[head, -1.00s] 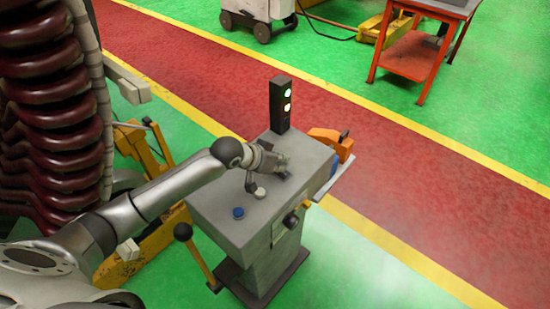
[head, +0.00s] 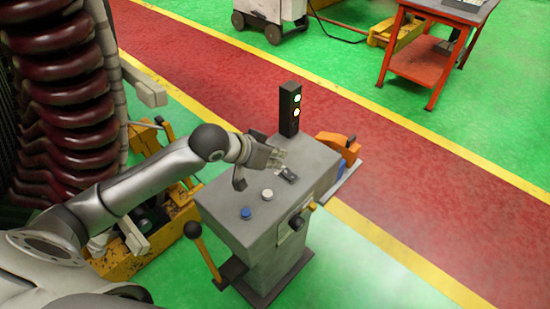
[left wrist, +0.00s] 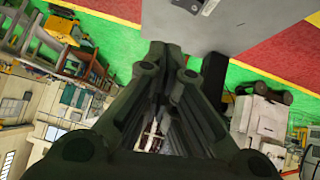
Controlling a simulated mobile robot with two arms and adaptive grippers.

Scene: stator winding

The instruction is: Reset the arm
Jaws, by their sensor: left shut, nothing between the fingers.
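My left arm reaches in from the left in the head view. Its gripper (head: 262,160) is shut and empty, above the rear left part of the grey control pedestal (head: 228,218). In the left wrist view the dark fingers (left wrist: 172,75) are close together with nothing held. On the pedestal top are a white button (head: 267,195), a blue button (head: 246,213) and a small dark switch (head: 289,175). The gripper is apart from both buttons. My right gripper is not in view.
A black signal post (head: 290,110) with two lit lamps stands at the pedestal's back. A lever with a black knob (head: 192,230) stands at its left front. An orange device (head: 337,148) is at its right. A large dark-red coil assembly (head: 60,100) fills the left. A red cart (head: 425,60) stands far right.

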